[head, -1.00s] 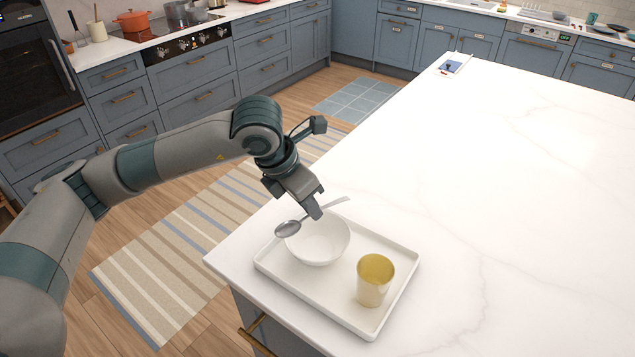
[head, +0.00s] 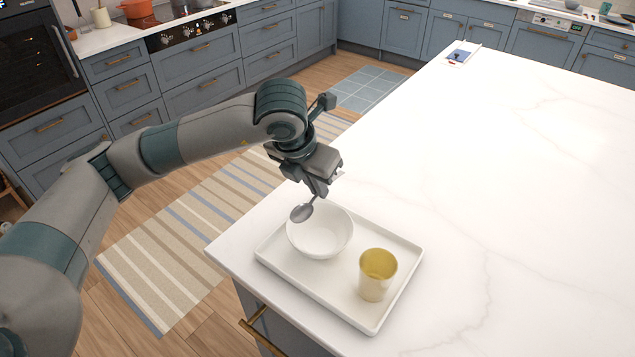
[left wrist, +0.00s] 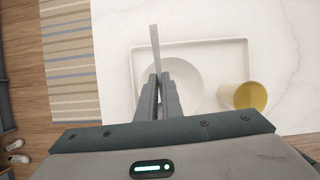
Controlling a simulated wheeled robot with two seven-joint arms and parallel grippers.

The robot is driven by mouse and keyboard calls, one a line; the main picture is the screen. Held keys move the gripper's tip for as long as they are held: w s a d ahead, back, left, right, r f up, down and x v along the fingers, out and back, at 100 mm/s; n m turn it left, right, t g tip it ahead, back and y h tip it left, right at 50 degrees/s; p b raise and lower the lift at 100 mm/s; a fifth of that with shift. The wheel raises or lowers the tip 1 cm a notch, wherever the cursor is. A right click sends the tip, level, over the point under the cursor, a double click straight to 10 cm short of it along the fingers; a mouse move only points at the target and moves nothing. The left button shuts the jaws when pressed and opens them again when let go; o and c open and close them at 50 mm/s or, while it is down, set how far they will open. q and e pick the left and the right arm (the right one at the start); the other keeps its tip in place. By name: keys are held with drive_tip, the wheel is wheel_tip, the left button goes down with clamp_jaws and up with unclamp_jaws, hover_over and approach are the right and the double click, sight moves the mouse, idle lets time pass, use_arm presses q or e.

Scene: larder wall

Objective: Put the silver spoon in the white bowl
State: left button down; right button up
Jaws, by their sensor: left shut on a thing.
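The silver spoon (head: 302,212) is held in my left gripper (head: 318,192), with its bowl end hanging down over the left rim of the white bowl. The spoon handle (left wrist: 155,48) sticks out beyond the shut fingers (left wrist: 159,85) in the left wrist view. The white bowl (head: 325,240) stands upright and looks empty on the tray; it also shows in the left wrist view (left wrist: 188,80), partly hidden by the fingers. Whether the spoon touches the bowl's rim is not clear. My right gripper is not in view.
The white tray (head: 362,322) lies near the corner of the white marble counter (head: 500,220). A yellow cup (head: 377,275) stands on it, right of the bowl, also in the left wrist view (left wrist: 250,96). The counter to the right is clear. A phone-like device (head: 459,56) lies far back.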

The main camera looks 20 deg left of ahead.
sight(314, 197)
use_arm(q)
drive_tip(key=shift+f+b, duration=0.45)
drive_tip(key=shift+f, duration=2.2)
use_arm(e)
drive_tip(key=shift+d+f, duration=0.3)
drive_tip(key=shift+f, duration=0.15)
use_arm(q)
drive_tip(key=c, duration=1.8)
unclamp_jaws()
drive_tip(key=shift+c, duration=0.2)
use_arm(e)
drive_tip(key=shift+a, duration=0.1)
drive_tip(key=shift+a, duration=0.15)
